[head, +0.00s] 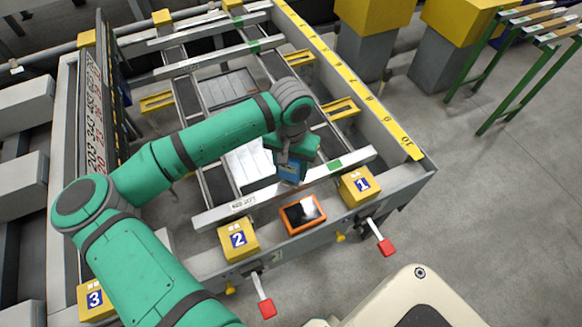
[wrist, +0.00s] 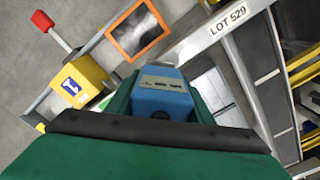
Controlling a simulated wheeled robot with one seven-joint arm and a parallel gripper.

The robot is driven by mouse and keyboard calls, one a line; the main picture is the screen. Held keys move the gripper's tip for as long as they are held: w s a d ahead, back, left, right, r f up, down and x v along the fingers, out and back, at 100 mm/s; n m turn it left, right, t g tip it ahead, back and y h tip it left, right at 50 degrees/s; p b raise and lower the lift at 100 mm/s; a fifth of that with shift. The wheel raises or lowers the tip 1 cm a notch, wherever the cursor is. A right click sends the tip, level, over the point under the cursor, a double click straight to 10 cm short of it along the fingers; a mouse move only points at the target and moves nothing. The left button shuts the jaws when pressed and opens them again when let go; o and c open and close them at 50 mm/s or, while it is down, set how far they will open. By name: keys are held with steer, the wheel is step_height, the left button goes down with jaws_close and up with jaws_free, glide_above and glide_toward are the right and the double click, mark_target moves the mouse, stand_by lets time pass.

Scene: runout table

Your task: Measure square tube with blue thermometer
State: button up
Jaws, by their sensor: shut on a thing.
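The blue thermometer (head: 289,170) is held in my gripper (head: 291,158), which is shut on it above the front of the runout table. It also shows in the wrist view (wrist: 160,98), its labelled face toward the camera. A long grey bar (head: 262,196) with a lot label and a green mark lies across the front of the table, close to the thermometer. It shows in the wrist view (wrist: 203,45) with "LOT 529" on it. Whether this bar is the square tube, and whether the thermometer touches it, I cannot tell.
An orange-framed screen (head: 302,213) sits on the front edge between yellow blocks numbered 1 (head: 360,187) and 2 (head: 238,239). Red-ended levers (head: 387,247) stick out in front. More bars lie farther back. A yellow scale (head: 345,75) runs along the right rail.

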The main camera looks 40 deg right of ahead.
steer(key=shift+f, duration=0.6)
stand_by(1.6)
steer(key=shift+r, duration=0.1)
steer(key=shift+r, duration=3.5)
steer(key=shift+s, duration=0.1)
